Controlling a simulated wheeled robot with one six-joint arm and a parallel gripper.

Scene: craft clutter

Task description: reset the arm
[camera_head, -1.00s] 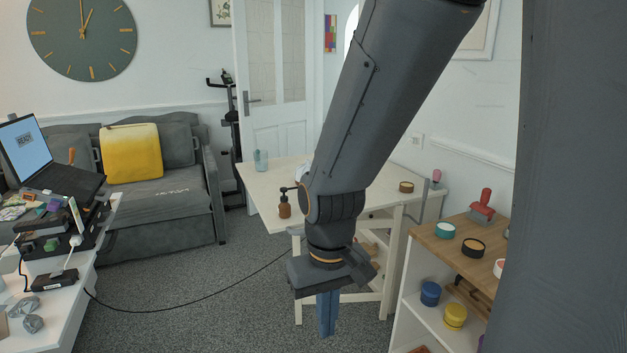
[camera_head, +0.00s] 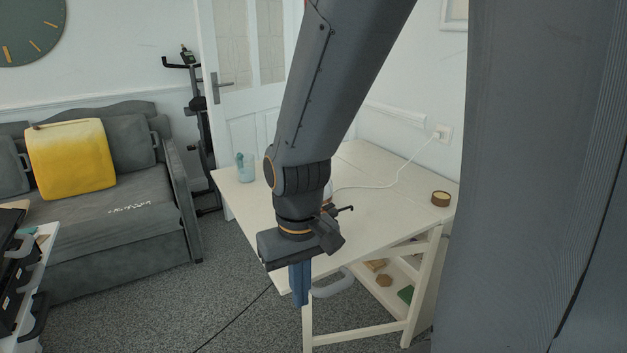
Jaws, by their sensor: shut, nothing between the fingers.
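My gripper (camera_head: 300,302) points straight down at the end of my dark grey arm. Its blue fingers are shut with nothing between them. In the picture it overlaps the front edge of the white table (camera_head: 380,217); how far apart they are I cannot tell. My arm hides part of the table's middle and left side.
A grey sofa (camera_head: 120,215) with a yellow cushion (camera_head: 70,160) stands left. Carpet between is clear except a cable.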

